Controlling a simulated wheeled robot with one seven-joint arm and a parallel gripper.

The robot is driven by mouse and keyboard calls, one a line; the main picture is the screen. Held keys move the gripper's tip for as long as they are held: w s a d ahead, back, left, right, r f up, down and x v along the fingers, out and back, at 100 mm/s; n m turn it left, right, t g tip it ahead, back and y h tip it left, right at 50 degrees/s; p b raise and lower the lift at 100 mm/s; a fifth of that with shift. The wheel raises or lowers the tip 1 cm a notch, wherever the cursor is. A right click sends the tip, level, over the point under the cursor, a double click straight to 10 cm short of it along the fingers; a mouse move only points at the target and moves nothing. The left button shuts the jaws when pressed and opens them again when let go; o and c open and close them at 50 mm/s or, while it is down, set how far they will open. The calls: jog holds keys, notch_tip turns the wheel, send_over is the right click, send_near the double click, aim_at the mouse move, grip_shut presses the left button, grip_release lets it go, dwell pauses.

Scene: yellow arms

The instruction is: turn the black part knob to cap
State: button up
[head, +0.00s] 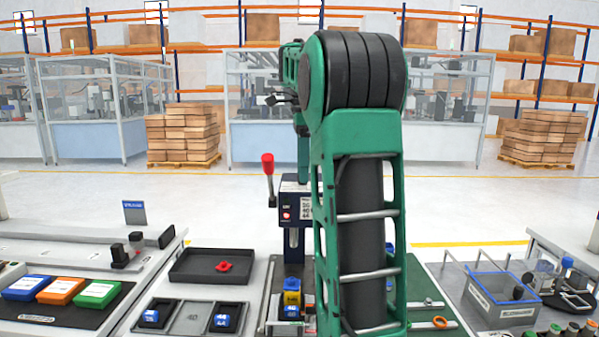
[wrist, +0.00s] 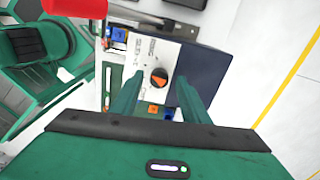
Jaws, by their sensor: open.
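The part knob (wrist: 159,77) is round and black with an orange pointer, on a pale panel (wrist: 146,52) of a dark blue machine in the wrist view. The pointer lies slanted; the label it points to is too small to read. My gripper (wrist: 158,88) is open. Its two green fingers reach toward the panel, one to each side of the knob in the picture, and I see no contact. In the head view the machine (head: 294,190) stands behind my green arm, which hides part of its panel and my gripper.
A red-tipped lever (head: 267,165) stands at the machine's left; its red end (wrist: 75,8) also shows in the wrist view. Yellow and blue parts (head: 292,297) sit below the machine. A black tray (head: 212,265) with a red part is to the left, a grey-blue bin (head: 500,298) to the right.

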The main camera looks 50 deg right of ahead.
jog(key=shift+f, duration=0.2)
jog(key=c, duration=1.1)
jog(key=shift+o, duration=0.2)
jog(key=shift+n, duration=0.3)
jog(key=n, duration=0.9)
jog(key=shift+w, duration=0.1)
jog(key=n, duration=0.4)
jog(key=shift+w+n, duration=0.1)
jog(key=shift+n, duration=2.1)
jog(key=shift+a, duration=0.1)
